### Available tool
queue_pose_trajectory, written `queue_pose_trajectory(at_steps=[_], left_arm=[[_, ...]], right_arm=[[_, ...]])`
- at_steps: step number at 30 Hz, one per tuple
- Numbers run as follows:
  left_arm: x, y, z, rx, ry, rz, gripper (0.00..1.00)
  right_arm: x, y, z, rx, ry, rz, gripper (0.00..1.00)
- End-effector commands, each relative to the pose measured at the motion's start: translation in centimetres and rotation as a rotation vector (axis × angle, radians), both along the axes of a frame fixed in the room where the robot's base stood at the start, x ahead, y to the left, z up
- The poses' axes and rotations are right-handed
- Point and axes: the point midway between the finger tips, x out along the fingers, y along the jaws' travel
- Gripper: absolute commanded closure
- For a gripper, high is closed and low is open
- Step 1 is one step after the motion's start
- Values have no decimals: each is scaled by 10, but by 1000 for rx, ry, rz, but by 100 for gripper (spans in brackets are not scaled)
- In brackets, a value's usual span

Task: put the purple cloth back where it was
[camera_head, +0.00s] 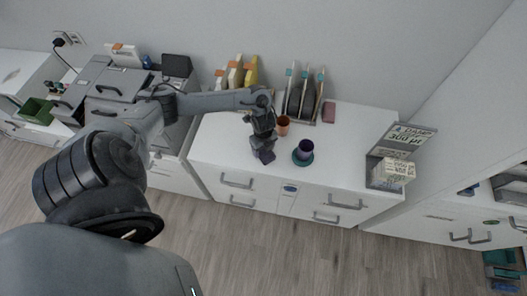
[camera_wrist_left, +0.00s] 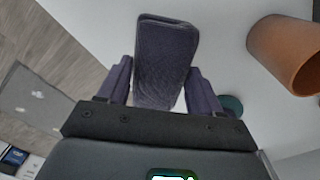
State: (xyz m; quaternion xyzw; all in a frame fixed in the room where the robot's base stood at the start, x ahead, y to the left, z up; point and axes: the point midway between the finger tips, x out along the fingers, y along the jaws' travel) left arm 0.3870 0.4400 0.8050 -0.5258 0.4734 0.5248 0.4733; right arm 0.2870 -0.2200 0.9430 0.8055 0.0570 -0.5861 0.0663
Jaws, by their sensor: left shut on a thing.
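The purple cloth (camera_wrist_left: 165,60) is a folded, dark purple-grey bundle between the fingers of my left gripper (camera_wrist_left: 162,88) in the left wrist view. In the head view my left gripper (camera_head: 262,146) points down over the white desk top, and the cloth (camera_head: 265,157) shows small at its tips, near the front edge. The gripper is shut on the cloth. I cannot tell whether the cloth touches the desk. My right gripper is in neither view.
An orange cup (camera_head: 283,126) stands just behind the gripper. A purple cup (camera_head: 305,147) on a teal saucer (camera_head: 302,160) stands to its right. A file rack (camera_head: 303,98) and a pink block (camera_head: 329,113) are behind. The desk (camera_head: 225,150) is bare left of the gripper.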

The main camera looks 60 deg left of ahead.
Motion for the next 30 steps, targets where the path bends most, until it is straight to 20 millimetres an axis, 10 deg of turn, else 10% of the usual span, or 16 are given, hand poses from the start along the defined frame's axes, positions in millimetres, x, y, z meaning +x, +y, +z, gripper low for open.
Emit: queue_pose_trajectory(at_steps=[17, 18, 22, 30], left_arm=[[0, 0, -26, 1, 0, 0, 63], [0, 0, -26, 1, 0, 0, 33], [0, 0, -25, 1, 0, -1, 14], [0, 0, -25, 1, 0, -1, 9]], right_arm=[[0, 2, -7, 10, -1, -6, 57], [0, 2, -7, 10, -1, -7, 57], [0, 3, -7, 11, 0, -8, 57], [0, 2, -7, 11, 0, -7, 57]])
